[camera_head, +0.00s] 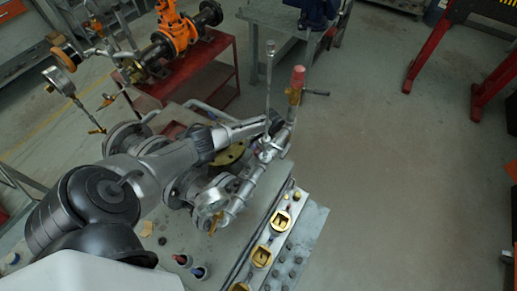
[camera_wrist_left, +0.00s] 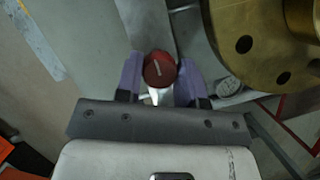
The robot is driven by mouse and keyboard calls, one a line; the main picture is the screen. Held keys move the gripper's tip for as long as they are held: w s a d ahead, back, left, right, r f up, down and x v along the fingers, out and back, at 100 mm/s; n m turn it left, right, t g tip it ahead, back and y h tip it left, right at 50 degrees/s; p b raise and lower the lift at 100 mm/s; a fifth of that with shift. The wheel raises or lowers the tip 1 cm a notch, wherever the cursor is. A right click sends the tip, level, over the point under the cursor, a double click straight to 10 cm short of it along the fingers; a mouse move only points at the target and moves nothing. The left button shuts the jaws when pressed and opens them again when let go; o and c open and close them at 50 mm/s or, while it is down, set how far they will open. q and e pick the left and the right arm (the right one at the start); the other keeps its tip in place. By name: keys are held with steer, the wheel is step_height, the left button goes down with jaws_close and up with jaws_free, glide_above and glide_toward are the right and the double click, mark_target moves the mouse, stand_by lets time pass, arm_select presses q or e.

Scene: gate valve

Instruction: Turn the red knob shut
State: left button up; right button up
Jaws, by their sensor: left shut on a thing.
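The red knob (camera_wrist_left: 160,70) is a round dark red cap with a pale line on its face. In the left wrist view it sits between the two purple fingers of my left gripper (camera_wrist_left: 161,78), which is shut on it. In the head view my left arm reaches from the left across the pipework, and my left gripper (camera_head: 274,123) is at its far end, beside the pipe. The knob in its grip is hidden or too small to make out there. My right gripper is not in view.
A brass flange (camera_wrist_left: 262,45) is close to the right of the gripper in the wrist view. In the head view, an upright rod (camera_head: 269,85) and a red-topped brass valve (camera_head: 297,82) stand near the gripper. Open floor (camera_head: 400,170) lies to the right.

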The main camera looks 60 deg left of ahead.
arm_select(q)
steer(key=shift+m, duration=0.3)
stand_by(0.4)
steer(key=o, duration=0.9)
